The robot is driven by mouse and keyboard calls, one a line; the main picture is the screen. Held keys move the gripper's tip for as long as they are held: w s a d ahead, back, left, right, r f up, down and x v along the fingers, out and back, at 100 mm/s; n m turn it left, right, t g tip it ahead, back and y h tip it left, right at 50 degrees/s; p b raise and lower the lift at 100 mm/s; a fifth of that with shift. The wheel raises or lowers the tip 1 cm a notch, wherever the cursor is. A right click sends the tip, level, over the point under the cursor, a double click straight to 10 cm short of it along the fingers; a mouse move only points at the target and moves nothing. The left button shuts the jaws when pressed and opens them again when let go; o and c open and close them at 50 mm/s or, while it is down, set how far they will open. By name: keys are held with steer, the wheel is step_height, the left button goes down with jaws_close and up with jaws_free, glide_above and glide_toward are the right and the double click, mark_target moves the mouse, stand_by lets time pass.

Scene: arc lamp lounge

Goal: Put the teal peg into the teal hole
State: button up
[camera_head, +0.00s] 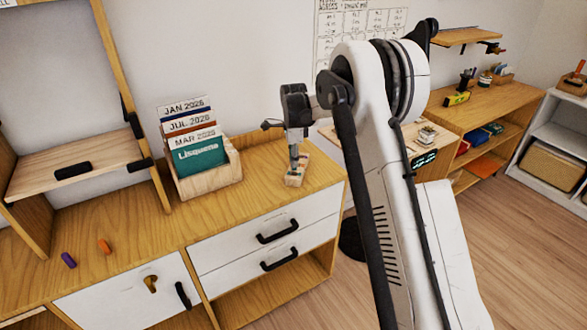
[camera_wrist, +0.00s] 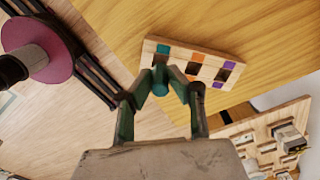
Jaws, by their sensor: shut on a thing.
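The wooden hole block (camera_wrist: 151,44) lies on the cabinet top, with teal, orange and purple marks beside dark holes. It also shows in the head view (camera_head: 294,181), under my gripper. The teal mark (camera_wrist: 163,49) is near the block's left end. My gripper (camera_wrist: 172,78) is shut on the teal peg (camera_wrist: 160,82), which shows between the fingertips at the block's near edge, close to the teal mark. The fingers partly hide the peg and the hole by it. I cannot tell whether the peg's end is in the hole. In the head view my gripper (camera_head: 295,158) points down at the block.
A purple peg (camera_head: 68,260) and an orange peg (camera_head: 104,246) lie on the cabinet top at left. A wooden box of cards (camera_head: 210,184) stands left of the block. Bare cabinet top (camera_head: 225,219) lies in front of the box. Another wooden board (camera_wrist: 262,130) shows lower right in the wrist view.

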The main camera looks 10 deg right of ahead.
mark_target(293, 170)
steer(key=shift+f, duration=1.95)
steer(key=shift+f, duration=0.15)
steer(key=o, duration=0.9)
steer(key=shift+c, duration=0.2)
